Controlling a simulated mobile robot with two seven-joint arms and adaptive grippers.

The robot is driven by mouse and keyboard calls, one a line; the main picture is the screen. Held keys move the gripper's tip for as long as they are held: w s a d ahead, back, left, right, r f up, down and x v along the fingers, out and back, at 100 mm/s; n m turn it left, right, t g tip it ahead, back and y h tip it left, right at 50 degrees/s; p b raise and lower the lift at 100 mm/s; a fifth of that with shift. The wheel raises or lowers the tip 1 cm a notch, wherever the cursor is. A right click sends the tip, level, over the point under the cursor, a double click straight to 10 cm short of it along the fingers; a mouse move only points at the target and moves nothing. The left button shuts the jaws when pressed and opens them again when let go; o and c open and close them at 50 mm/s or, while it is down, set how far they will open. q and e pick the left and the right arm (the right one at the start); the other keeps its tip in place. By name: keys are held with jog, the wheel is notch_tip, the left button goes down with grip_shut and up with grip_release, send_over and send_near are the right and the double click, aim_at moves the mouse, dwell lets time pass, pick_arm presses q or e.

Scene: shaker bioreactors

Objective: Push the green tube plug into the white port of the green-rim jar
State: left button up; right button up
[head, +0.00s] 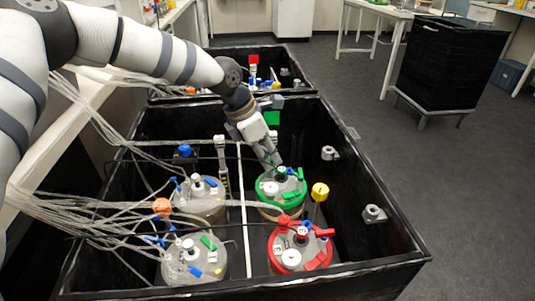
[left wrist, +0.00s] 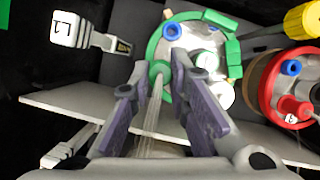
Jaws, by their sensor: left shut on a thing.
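The green-rim jar (head: 292,198) stands in the far right part of the black box, its lid carrying white ports and coloured fittings. In the left wrist view its green rim (left wrist: 153,47) shows beyond the fingers. My left gripper (head: 275,163) reaches down over the lid. In the left wrist view its fingers (left wrist: 160,72) are closed around the green tube plug (left wrist: 158,67), with a clear tube (left wrist: 152,115) trailing back between them. White ports (left wrist: 207,60) show right of the fingers. The port under the plug is hidden, so I cannot tell whether the plug touches it. My right gripper is not in view.
Two grey-lidded jars (head: 196,264) stand on the left with many clear tubes. The black box walls (head: 385,222) surround them. A thin white divider (head: 244,225) runs between the columns.

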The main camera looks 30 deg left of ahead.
pick_arm(q)
jog(key=shift+f, duration=0.45)
dwell(0.6)
jog(key=o, duration=0.9)
jog(key=shift+c, duration=0.2)
jog(key=v, duration=1.2)
